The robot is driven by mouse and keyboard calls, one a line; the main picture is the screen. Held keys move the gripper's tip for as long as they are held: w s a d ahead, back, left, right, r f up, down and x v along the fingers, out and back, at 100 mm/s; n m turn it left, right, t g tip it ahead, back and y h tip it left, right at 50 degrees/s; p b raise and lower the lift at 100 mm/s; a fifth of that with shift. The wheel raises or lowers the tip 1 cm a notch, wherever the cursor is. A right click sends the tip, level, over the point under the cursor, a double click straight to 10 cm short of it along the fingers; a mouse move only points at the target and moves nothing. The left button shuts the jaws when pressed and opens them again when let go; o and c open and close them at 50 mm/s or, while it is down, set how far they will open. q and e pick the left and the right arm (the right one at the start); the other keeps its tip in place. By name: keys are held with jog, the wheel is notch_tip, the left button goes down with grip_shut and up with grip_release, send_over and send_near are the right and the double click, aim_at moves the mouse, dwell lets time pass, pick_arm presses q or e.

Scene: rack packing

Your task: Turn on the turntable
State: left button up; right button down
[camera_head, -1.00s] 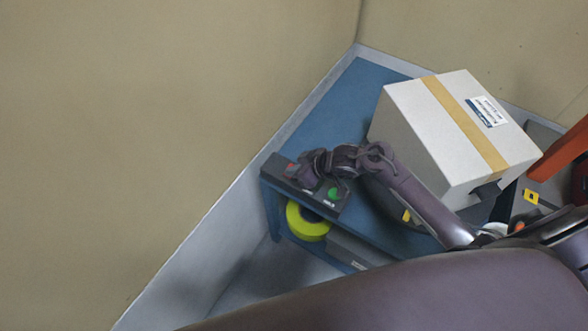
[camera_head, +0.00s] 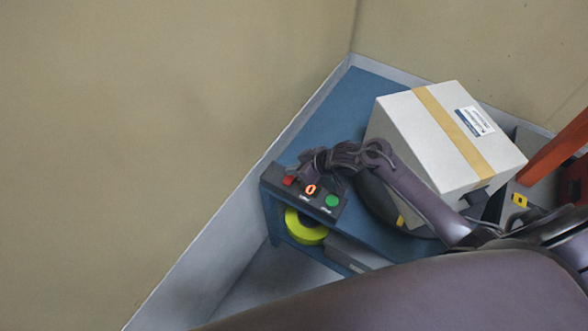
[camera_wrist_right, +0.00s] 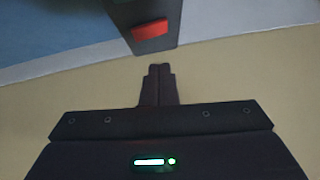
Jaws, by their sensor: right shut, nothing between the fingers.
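The control box (camera_head: 318,204) sits at the front left corner of the blue table. It carries a red button (camera_head: 289,181), a switch glowing orange (camera_head: 310,188) and a green button (camera_head: 331,201). The red button also shows in the right wrist view (camera_wrist_right: 150,29). A dark rounded base, apparently the turntable (camera_head: 374,196), shows partly beneath a white carton (camera_head: 428,135); my arm and the carton hide much of it. My right gripper (camera_head: 308,160) is shut and empty, just behind the control box; its closed fingers (camera_wrist_right: 160,70) show apart from the red button. My left gripper is not in view.
The blue table (camera_head: 335,110) has free room left of the carton. A yellow-green roll (camera_head: 305,226) lies below the control box. An orange post (camera_head: 555,148) stands at right. Pale walls enclose the corner behind.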

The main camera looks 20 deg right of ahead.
jog(key=s+a+v, duration=0.1)
jog(key=v, duration=0.9)
jog(key=shift+a+r, duration=0.2)
jog(key=shift+r, duration=0.1)
jog(key=shift+s, duration=0.15)
